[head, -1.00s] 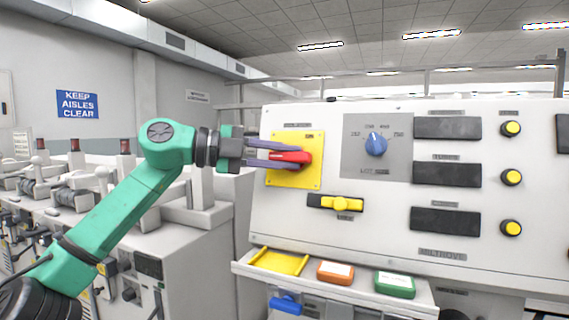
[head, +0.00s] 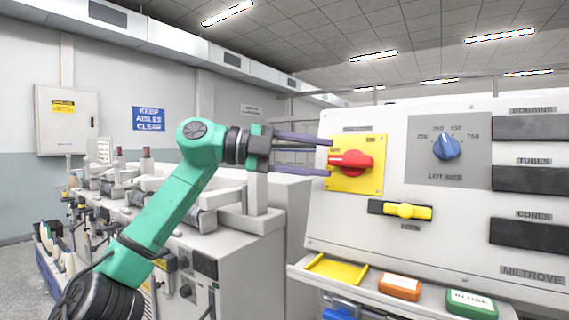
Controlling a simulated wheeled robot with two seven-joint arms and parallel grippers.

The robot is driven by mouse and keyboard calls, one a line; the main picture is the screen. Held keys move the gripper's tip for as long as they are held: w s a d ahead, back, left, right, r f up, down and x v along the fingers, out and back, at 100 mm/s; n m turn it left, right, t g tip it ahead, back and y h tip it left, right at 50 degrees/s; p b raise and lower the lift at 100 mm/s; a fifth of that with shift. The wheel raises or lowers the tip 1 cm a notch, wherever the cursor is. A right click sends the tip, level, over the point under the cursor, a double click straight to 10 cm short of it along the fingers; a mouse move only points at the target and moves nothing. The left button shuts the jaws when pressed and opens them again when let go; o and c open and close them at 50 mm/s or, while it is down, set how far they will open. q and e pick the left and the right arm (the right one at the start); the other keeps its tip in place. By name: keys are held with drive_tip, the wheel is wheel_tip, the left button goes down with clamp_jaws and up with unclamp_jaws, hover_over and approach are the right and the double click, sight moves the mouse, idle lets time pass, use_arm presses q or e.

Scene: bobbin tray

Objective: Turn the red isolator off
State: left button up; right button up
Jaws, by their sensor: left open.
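The red isolator (head: 351,162) is a red rotary handle on a yellow plate (head: 371,185) at the left of the white control panel. Its handle lies roughly horizontal. My left gripper (head: 330,158) comes in from the left with its jaws open. One finger is above the handle's level and one below, their tips by the plate's left edge. I cannot tell whether either finger touches the handle. My right gripper is not in view.
A blue lot-size dial (head: 447,147) sits right of the isolator, and a yellow slide switch (head: 406,210) sits below it. A ledge holds a yellow tray (head: 337,270), an orange block (head: 400,287) and a green block (head: 471,305). Machines stand at left.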

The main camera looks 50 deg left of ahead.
use_arm(q)
drive_tip(key=v, duration=0.9)
